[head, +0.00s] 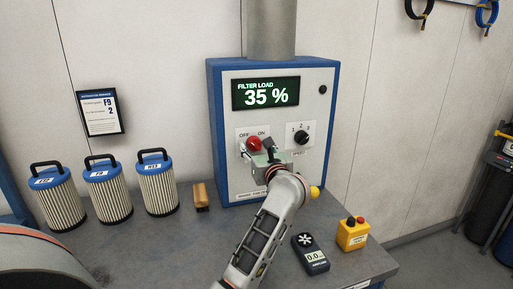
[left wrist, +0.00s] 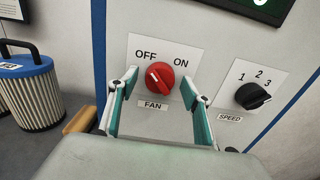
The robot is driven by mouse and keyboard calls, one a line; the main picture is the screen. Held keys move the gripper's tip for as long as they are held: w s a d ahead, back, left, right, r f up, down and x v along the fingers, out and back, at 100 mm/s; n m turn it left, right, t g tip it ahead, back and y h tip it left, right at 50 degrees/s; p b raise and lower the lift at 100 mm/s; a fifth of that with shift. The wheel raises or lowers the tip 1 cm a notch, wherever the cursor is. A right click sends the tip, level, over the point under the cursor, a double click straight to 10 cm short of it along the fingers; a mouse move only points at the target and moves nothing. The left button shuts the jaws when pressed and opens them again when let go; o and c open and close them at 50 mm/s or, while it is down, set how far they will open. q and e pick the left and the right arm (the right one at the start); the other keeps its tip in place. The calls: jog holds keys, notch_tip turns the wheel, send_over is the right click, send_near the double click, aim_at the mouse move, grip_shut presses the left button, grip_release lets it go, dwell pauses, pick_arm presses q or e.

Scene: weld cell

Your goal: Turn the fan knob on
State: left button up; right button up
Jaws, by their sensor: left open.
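The red fan knob (head: 254,144) is on the front of the blue and white control box (head: 218,130), under the OFF and ON marks. In the left wrist view the fan knob (left wrist: 160,76) has its white line slanting up-left, towards OFF. My left gripper (head: 257,151) is open in front of the panel. In the left wrist view, the left gripper's green-padded fingers (left wrist: 159,84) stand on either side of the knob, with gaps visible between pads and knob. Whether the tips touch the panel is unclear. My right gripper is in neither view.
A black speed knob (left wrist: 252,96) sits just right of the fan knob. The display (head: 265,93) reads filter load 35 %. Several blue-capped filters (head: 108,190) stand left on the bench. A handheld meter (head: 310,254) and a yellow button box (head: 352,235) are at right.

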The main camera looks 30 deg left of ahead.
pick_arm(q)
jog(key=c, duration=1.1)
jog(key=shift+c, duration=0.2)
jog(key=shift+m, duration=0.3)
jog(key=m, duration=1.3)
jog(key=shift+m, duration=2.2)
jog(key=o, duration=1.1)
